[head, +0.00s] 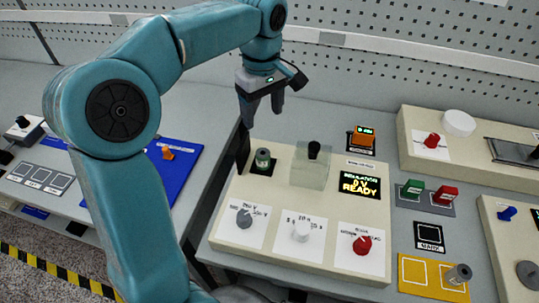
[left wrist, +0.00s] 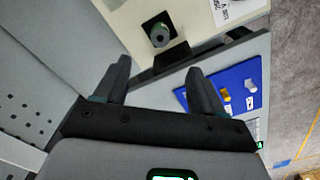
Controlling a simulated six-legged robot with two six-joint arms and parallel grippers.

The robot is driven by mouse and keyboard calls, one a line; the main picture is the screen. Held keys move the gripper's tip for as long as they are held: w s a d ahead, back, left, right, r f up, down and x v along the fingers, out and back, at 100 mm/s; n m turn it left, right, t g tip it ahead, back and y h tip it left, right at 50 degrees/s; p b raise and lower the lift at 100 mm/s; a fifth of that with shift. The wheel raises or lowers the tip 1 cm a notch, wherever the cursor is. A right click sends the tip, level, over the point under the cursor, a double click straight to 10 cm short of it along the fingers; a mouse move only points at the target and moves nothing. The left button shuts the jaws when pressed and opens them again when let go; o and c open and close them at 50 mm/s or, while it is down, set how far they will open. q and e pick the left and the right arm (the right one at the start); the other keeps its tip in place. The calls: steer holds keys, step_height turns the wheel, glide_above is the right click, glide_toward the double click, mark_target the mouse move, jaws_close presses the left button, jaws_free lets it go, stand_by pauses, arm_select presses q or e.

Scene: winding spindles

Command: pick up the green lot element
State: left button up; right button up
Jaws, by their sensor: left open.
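A grey-green cylinder (head: 263,158), which looks like the green lot element, stands upright on a black square at the back left of the cream panel (head: 230,222). It also shows in the left wrist view (left wrist: 160,33), beyond the fingertips, with a dark hole in its top. My left gripper (head: 262,112) is open and empty, above and behind the cylinder and apart from it. Its two dark fingers point toward the cylinder in the left wrist view (left wrist: 158,68). My right gripper is in neither view.
A clear box (head: 310,172) with a black knob stands right of the cylinder, beside a display (head: 360,185) reading READY. Three knobs line the panel's front. A blue mat (head: 178,180) lies left. A yellow tray (head: 420,276) with a grey cylinder (head: 459,275) lies right.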

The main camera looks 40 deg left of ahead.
arm_select(q)
glide_toward(263, 153)
steer(key=f, duration=0.5)
steer(key=shift+s+f, duration=0.2)
steer(key=shift+s, duration=0.1)
steer(key=shift+s+a+f, duration=0.1)
steer(key=shift+s+f, duration=0.1)
steer(key=f, duration=0.2)
steer(key=w+f, duration=0.1)
steer(key=f, duration=0.1)
steer(key=shift+f+p, duration=0.35)
steer(key=shift+f, duration=0.05)
steer(key=shift+s+a+f, duration=0.1)
steer(key=shift+s+f, duration=0.05)
steer(key=shift+f, duration=0.1)
steer(key=shift+w, duration=0.25)
steer(key=c, duration=0.7)
steer(key=shift+s, duration=0.15)
steer(key=c, duration=0.4)
